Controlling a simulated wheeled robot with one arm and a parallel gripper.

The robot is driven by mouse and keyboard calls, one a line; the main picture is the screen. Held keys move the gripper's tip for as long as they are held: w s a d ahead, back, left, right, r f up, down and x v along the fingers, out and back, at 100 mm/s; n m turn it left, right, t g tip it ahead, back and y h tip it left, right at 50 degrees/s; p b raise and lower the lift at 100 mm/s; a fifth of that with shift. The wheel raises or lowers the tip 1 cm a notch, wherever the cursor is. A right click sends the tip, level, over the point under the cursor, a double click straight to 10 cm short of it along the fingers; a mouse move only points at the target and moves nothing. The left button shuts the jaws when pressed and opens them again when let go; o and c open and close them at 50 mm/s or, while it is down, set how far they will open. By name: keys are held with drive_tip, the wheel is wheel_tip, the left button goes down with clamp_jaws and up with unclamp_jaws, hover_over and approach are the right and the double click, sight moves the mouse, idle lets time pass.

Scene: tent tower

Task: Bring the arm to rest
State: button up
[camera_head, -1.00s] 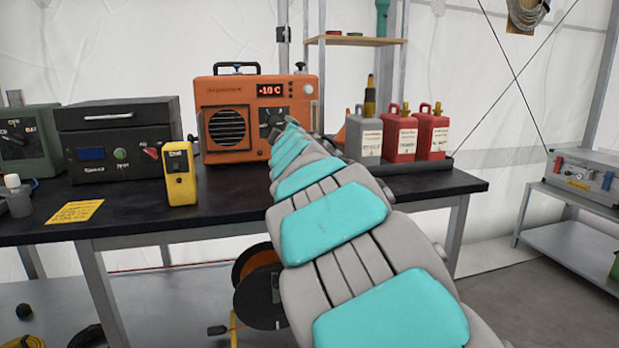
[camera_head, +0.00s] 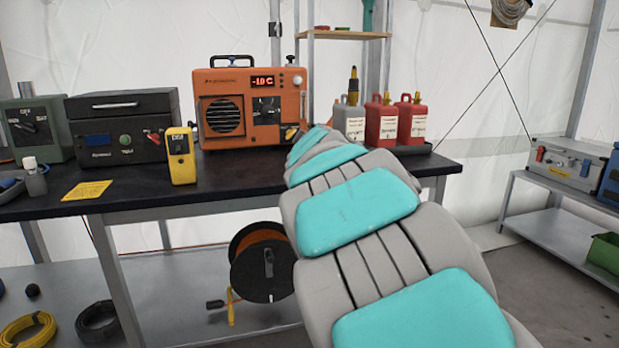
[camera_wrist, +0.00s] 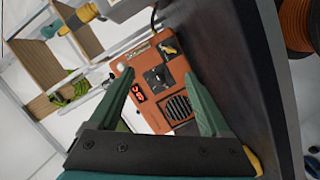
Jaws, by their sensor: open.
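My arm (camera_head: 360,212), with grey links and turquoise pads, reaches from the lower right over the bench toward the orange heater unit (camera_head: 222,84). In the head view my gripper is hidden behind the arm. In the wrist view my gripper (camera_wrist: 158,76) shows two green fingers set wide apart, with nothing between them but the view of the orange unit beyond. The unit's display reads about -10 C in the head view, and a yellow-and-black part shows at the lower right of its front.
The dark bench (camera_head: 240,178) holds a yellow handheld meter (camera_head: 181,157), a black case (camera_head: 122,128) and several bottles, including a red one (camera_head: 381,123). A side shelf (camera_head: 560,212) is at right, with floor between.

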drive_tip(key=s+d+f+m+g+h, duration=0.4)
drive_tip(key=s+d+f+m+g, duration=0.4)
drive_tip(key=s+d+f, duration=0.95)
drive_tip(key=s+a+f+m+g+y, duration=0.1)
drive_tip(key=s+f+g, duration=0.2)
drive_tip(key=s, duration=0.9)
drive_tip(key=s+f+m+g+y, duration=0.1)
drive_tip(key=s+f+g, duration=0.2)
drive_tip(key=s+f, duration=0.4)
drive_tip(key=s+a+f+m+g+y, duration=0.1)
drive_tip(key=s+f+g, duration=0.3)
drive_tip(key=s, duration=1.5)
drive_tip(key=shift+a+f+m, duration=0.35)
drive_tip(key=shift+f+m, duration=0.05)
drive_tip(key=shift+m, duration=0.1)
drive_tip(key=shift+w, duration=0.1)
drive_tip(key=shift+c, duration=0.3)
